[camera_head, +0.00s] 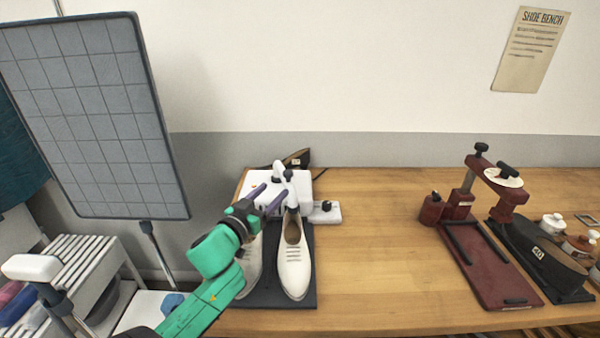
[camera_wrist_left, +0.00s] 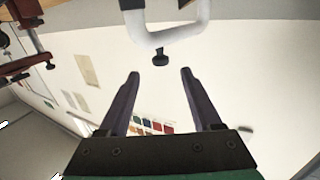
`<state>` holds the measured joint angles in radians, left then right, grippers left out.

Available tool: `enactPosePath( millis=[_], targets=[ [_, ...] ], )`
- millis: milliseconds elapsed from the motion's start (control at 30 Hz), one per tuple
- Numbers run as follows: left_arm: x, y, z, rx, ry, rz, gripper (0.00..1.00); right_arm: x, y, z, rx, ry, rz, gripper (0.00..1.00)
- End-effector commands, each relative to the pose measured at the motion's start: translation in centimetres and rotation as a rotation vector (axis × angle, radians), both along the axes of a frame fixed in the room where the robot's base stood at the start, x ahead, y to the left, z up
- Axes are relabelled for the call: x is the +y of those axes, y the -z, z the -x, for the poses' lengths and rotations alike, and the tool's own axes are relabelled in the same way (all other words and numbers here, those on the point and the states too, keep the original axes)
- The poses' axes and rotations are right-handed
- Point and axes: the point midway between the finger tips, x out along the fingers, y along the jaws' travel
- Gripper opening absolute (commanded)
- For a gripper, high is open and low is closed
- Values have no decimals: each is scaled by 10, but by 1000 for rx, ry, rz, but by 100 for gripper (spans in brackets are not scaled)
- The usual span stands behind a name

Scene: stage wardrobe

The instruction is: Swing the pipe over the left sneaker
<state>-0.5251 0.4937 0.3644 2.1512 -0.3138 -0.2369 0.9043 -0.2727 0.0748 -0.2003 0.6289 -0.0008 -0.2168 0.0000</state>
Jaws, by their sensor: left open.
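A white boot-dryer-like machine with a pale pipe (camera_head: 289,188) stands at the back of a dark mat. The pipe's lower end is at the opening of the right white sneaker (camera_head: 293,265). The left sneaker (camera_head: 252,262) stands beside it, partly hidden by my left arm. My left gripper (camera_head: 275,189) is open and empty, just left of the pipe and above the left sneaker. In the left wrist view, a bent white pipe (camera_wrist_left: 152,38) with a black knob (camera_wrist_left: 160,60) lies beyond the open fingers, not between them. My right gripper is out of view.
The wooden bench (camera_head: 380,260) is clear in the middle. A grey gridded panel (camera_head: 95,120) stands at the left, above a slatted rack (camera_head: 75,265).

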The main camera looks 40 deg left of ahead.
Motion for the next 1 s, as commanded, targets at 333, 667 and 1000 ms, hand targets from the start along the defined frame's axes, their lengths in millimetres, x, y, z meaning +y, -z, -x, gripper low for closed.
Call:
enactPosePath(
  millis=[333, 667, 1000],
  targets=[
    [16, -6, -79, -1, -4, -1, 66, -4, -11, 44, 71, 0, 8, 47],
    [26, -2, -131, 2, -2, -1, 66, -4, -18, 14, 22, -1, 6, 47],
    [26, -1, -133, 3, -2, 0, 39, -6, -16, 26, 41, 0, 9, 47]
  ],
)
